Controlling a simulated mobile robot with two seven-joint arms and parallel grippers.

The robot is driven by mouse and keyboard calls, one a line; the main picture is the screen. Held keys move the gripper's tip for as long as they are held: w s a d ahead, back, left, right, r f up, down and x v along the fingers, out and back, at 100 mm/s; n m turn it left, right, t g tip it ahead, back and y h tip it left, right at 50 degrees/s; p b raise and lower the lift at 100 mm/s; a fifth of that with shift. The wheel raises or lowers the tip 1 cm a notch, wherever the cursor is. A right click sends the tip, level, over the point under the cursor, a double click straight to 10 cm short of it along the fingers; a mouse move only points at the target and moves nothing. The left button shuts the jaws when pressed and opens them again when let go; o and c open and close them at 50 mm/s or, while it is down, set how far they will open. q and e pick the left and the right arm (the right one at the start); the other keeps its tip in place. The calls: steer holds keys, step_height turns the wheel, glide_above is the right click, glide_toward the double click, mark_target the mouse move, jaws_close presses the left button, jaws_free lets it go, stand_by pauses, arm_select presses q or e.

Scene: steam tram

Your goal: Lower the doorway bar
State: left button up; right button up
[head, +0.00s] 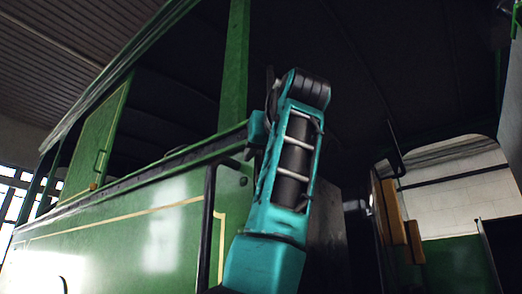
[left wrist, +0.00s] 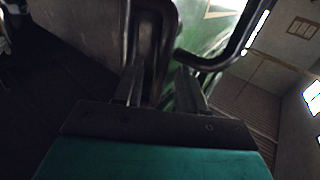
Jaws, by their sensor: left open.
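My left arm rises in front of the green tram side (head: 120,235) in the head view. Its gripper is mostly hidden behind my teal arm link there. In the left wrist view my left gripper (left wrist: 158,78) is open, its two fingers apart. A dark bar (left wrist: 163,40) shows between and just beyond the fingers; I cannot tell whether they touch it. A bent black rail (left wrist: 232,52) curves by the right finger. In the head view a black rail (head: 209,215) stands by the doorway edge. I cannot tell which of these is the doorway bar. My right gripper is not in view.
A green post (head: 234,65) rises to the dark roof (head: 340,60) near my arm. A green panel (head: 100,140) with a handle stands at left. Wooden pieces (head: 388,210) and an arched opening (head: 450,180) are at right.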

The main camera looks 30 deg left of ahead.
arm_select(q)
steer(key=shift+w+a, duration=0.15)
steer(key=shift+a, duration=0.05)
jaws_close()
stand_by(0.3)
stand_by(0.3)
